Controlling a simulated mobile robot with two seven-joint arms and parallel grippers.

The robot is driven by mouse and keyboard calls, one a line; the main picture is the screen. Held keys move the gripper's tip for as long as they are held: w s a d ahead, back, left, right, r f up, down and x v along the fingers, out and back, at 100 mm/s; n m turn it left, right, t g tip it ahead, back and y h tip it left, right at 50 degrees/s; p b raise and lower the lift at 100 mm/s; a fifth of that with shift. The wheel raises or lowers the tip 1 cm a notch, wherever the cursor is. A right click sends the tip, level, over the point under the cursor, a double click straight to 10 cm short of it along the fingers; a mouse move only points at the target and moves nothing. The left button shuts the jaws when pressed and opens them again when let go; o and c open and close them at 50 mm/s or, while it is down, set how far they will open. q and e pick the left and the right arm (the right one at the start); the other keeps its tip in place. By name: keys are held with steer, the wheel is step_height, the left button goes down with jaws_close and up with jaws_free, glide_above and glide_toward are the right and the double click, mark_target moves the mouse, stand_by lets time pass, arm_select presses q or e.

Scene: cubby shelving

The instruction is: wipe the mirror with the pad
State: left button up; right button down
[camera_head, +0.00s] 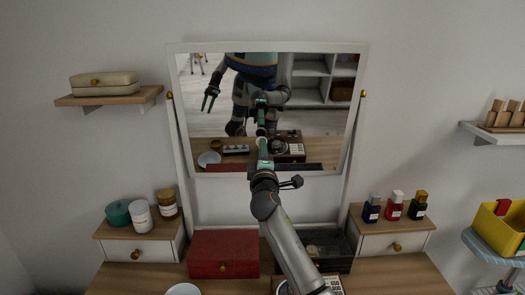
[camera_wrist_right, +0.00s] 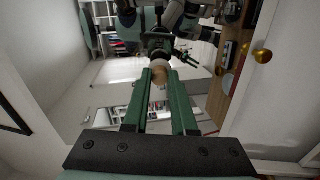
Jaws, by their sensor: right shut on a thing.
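The mirror (camera_head: 310,90) stands in a white frame on the dressing table, tilted, and reflects my body and the table. It also fills much of the right wrist view (camera_wrist_right: 110,72). My right gripper (camera_head: 262,146) is in front of the mirror's lower middle. In the head view the pad is hard to make out. My left gripper shows only as a reflection.
A red box (camera_head: 223,254) and a dark open box (camera_head: 330,248) stand below the mirror. Jars (camera_head: 140,216) stand at left and small bottles (camera_head: 395,206) at right, on raised drawers. Wall shelves flank the mirror. A yellow bin (camera_head: 498,232) is at far right.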

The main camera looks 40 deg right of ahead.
steer(key=shift+x, duration=0.95)
steer(key=shift+s+d+r+p, duration=0.1)
steer(key=shift+s+d+p, duration=0.65)
steer(key=shift+s+d, duration=0.7)
